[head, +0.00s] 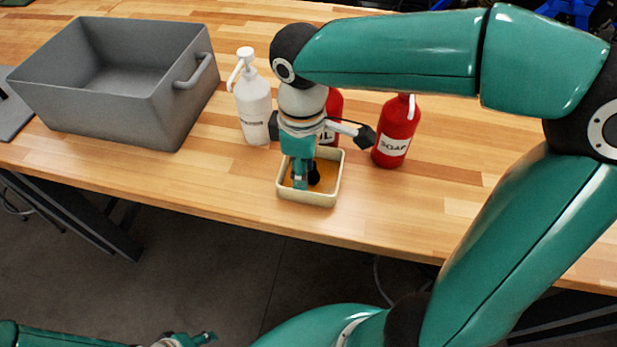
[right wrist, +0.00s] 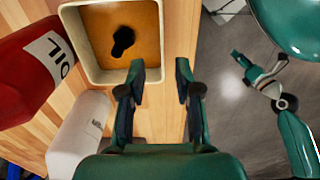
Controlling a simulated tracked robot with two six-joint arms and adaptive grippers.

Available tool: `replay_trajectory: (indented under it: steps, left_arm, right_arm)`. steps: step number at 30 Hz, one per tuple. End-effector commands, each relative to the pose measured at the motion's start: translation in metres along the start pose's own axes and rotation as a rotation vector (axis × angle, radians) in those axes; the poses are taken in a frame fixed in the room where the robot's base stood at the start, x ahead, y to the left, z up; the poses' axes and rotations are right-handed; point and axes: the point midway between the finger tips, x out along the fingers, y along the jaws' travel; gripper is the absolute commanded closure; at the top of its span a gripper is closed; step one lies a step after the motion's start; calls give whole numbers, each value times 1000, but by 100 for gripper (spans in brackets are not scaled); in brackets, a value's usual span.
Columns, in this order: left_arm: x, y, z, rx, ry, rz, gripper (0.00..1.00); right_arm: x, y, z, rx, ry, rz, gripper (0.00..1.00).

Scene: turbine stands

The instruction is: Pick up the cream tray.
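The cream tray (head: 309,198) sits on the wooden table near its front edge. It is a small rectangular tray with raised walls and an orange-brown floor bearing a dark patch or object. My right gripper (head: 301,184) points down over the tray and hides part of its inside. In the right wrist view the gripper (right wrist: 160,72) is open and empty, and the tray's wall (right wrist: 162,45) runs between the lines of its two fingers. Contact with the wall cannot be told. My left gripper (head: 203,338) is low at the bottom edge, away from the table; its fingers are too small to judge.
A white pump bottle (head: 253,108) stands left of the tray. A red soap bottle (head: 397,130) stands to the right, and a red oil bottle (right wrist: 30,75) is behind the tray, partly hidden by my arm. A grey bin (head: 120,90) stands at the left.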

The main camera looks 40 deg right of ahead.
Motion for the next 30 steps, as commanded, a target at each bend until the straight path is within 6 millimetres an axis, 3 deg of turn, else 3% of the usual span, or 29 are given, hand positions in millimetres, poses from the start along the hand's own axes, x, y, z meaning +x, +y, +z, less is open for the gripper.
replay_trajectory:
  steps: [3,11,19,28,30]
  left_arm:
    - [1,0,0,0,0,0,60]
    - [0,0,0,0,0,0,60]
    - [0,0,0,0,0,0,60]
    - [0,0,0,0,0,0,60]
    - [0,0,0,0,0,0,60]
  right_arm:
    - [16,0,0,1,-2,0,67]
    - [32,-1,2,2,-2,-2,67]
    - [68,-3,4,2,-2,-2,67]
    - [74,-2,3,3,1,0,67]
    - [74,-2,3,2,1,0,77]
